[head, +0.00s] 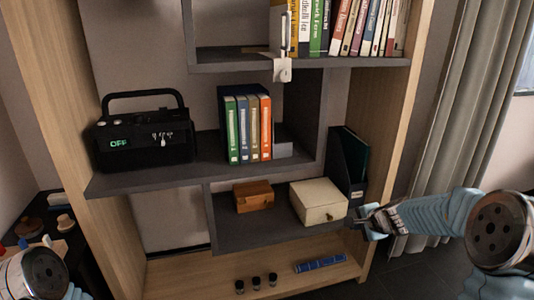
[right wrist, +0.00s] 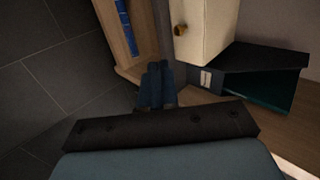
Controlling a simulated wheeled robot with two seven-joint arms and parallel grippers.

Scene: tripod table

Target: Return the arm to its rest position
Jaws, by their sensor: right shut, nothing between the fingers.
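My right gripper (head: 366,213) is in front of the right side of the shelf unit, just right of the cream box (head: 318,202) as the head view shows it. In the right wrist view its blue-grey fingers (right wrist: 157,84) are together with nothing between them. My right arm reaches in from the right edge of the head view. Only a rounded part of my left arm shows at the bottom left; the left gripper is out of the picture.
The shelf unit's wooden right side (head: 398,110) is close to my right arm. Grey curtains (head: 460,120) hang at right; the floor (head: 430,272) there is clear.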

